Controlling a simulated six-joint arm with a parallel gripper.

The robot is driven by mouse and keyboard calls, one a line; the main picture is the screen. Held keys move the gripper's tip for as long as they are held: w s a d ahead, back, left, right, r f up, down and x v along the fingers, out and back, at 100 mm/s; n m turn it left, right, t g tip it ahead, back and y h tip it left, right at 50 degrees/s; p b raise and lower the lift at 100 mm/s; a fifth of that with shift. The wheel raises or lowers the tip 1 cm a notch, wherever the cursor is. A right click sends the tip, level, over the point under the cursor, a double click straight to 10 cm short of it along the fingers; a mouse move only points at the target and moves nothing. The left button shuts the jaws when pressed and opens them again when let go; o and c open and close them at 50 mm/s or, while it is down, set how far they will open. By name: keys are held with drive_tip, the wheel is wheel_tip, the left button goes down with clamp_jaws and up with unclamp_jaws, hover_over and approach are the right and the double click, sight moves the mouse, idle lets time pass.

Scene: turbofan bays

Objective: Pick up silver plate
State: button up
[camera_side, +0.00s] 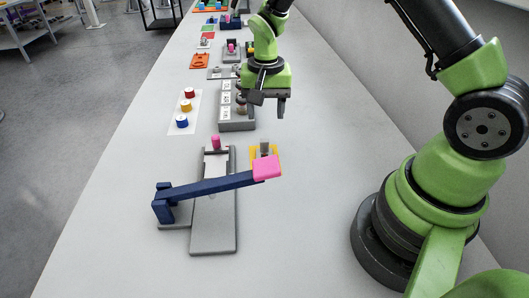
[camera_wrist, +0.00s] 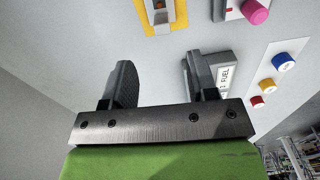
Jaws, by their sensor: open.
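A small silver-grey plate-like piece (camera_side: 265,146) stands on a yellow base (camera_side: 278,155) behind the pink lever end. It also shows at the top of the wrist view (camera_wrist: 161,10), cut off by the frame edge. I cannot tell for sure that it is the silver plate; a flat grey piece (camera_side: 217,73) also lies farther back. My gripper (camera_side: 262,104) is open, fingers pointing down, above the table beside the labelled grey box. In the wrist view both fingers (camera_wrist: 158,82) are apart with nothing visible between them.
A grey fixture (camera_side: 213,235) carries a blue lever (camera_side: 205,188) with a pink end (camera_side: 267,168). The labelled grey box (camera_side: 237,125) stands near my gripper. Red, yellow and blue knobs (camera_side: 186,107) sit on a white sheet. The table right of the fixture is clear.

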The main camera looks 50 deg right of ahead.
sight(264, 141)
drive_tip(key=f, duration=0.9)
drive_tip(key=shift+a, duration=0.2)
clamp_jaws()
drive_tip(key=shift+r, duration=0.15)
wheel_tip(264, 141, up, 10)
drive_tip(key=shift+f, duration=0.1)
